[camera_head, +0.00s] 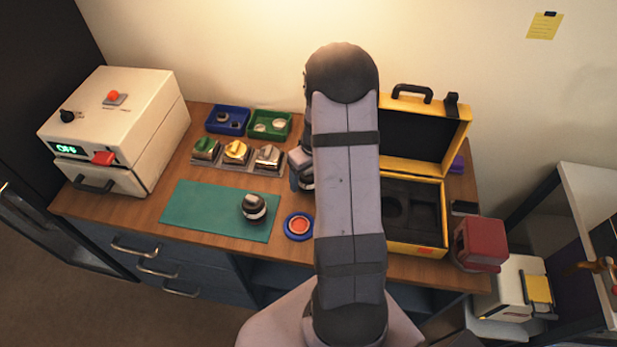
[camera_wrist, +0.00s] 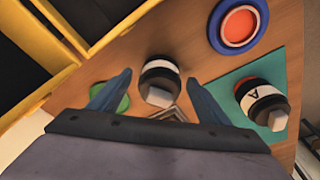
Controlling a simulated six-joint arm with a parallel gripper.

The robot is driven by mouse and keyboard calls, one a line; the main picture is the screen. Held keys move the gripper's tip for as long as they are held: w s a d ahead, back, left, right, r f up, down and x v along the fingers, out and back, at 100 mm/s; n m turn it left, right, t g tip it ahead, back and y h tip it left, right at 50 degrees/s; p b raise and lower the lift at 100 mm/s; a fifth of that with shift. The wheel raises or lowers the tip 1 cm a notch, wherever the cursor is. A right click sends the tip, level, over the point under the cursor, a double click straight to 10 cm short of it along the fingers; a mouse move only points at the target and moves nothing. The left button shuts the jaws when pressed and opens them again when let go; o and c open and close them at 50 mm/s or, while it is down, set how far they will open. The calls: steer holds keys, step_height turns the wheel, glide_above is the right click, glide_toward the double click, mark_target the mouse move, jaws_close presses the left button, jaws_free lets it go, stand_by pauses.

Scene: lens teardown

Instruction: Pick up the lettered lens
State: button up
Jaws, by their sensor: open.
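A lens with a black body, a white band marked "A" and a grey block-like end (camera_wrist: 262,99) is on the teal mat (camera_head: 196,205). A lens also shows on the mat in the head view (camera_head: 254,207), its letter too small to read there. My gripper (camera_wrist: 159,78) is open, its two blue fingers apart. A second black lens with a white band (camera_wrist: 160,82) shows between the fingers, with no letter visible. I cannot tell whether the fingers touch it. In the head view my arm hides most of my gripper and this second lens.
A red button in a blue ring (camera_head: 299,226) is right of the mat. A yellow case (camera_head: 444,168) stands open at right. Blue (camera_head: 243,118) and green bins (camera_head: 287,125) and several holders (camera_head: 236,152) are behind the mat. A white machine (camera_head: 160,110) stands at left.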

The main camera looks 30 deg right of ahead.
steer(key=shift+f, duration=0.2)
steer(key=shift+c, duration=0.3)
steer(key=shift+w, duration=0.1)
steer(key=c, duration=1.1)
steer(key=shift+o, duration=0.2)
steer(key=shift+r, duration=0.1)
